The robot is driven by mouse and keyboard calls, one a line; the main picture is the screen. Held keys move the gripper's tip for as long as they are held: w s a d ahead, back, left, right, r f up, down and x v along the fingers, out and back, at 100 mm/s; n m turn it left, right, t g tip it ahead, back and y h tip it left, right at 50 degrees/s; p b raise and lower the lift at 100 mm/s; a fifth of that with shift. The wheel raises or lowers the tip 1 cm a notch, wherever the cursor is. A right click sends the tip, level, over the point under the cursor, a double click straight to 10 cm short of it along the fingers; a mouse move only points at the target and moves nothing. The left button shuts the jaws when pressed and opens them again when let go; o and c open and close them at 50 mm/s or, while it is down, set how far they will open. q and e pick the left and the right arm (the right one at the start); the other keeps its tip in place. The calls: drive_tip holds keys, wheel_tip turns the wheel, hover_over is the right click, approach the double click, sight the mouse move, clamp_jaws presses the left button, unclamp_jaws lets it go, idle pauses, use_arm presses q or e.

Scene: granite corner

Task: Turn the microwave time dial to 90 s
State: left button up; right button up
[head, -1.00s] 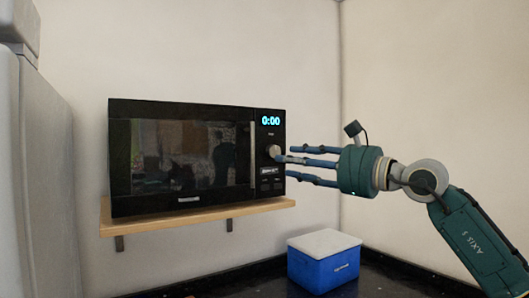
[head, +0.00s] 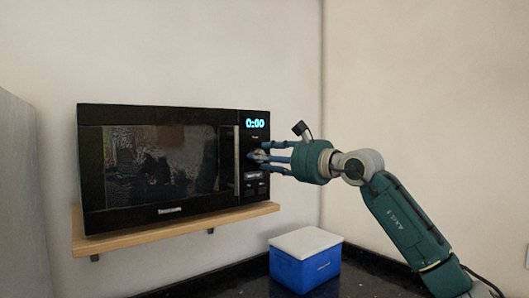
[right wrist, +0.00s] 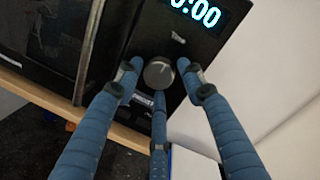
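The black microwave (head: 160,165) stands on a wooden shelf, its door closed. Its display (head: 255,124) reads 0:00 in the head view. The round time dial (right wrist: 159,73) is grey with a light pointer mark, below the display in the right wrist view. My right gripper (head: 262,156) is at the dial in the head view. In the right wrist view its blue fingers (right wrist: 160,85) are spread around the dial, two on either side and one below. Gaps seem to show beside the dial, and I cannot tell whether any finger touches it. My left gripper is not in view.
The wooden shelf (head: 180,230) is fixed to the wall under the microwave. A blue cooler box with a white lid (head: 305,268) sits on the dark counter below my right arm. A grey appliance (head: 20,200) stands at the left edge.

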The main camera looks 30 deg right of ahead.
drive_tip(key=shift+w, duration=0.2)
drive_tip(key=shift+c, duration=0.5)
drive_tip(key=shift+a, duration=0.1)
drive_tip(key=c, duration=0.7)
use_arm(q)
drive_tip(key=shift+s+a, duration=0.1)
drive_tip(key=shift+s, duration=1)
use_arm(e)
drive_tip(key=shift+c, duration=0.2)
use_arm(q)
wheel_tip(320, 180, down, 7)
drive_tip(key=b, duration=0.7)
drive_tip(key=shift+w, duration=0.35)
use_arm(e)
drive_tip(key=m, duration=0.6)
drive_tip(key=m+t+h, duration=0.1)
drive_tip(key=m, duration=0.5)
drive_tip(key=m+h, duration=0.1)
drive_tip(key=m, duration=0.6)
drive_tip(key=shift+a+f+t, duration=0.25)
drive_tip(key=shift+f+t, duration=0.15)
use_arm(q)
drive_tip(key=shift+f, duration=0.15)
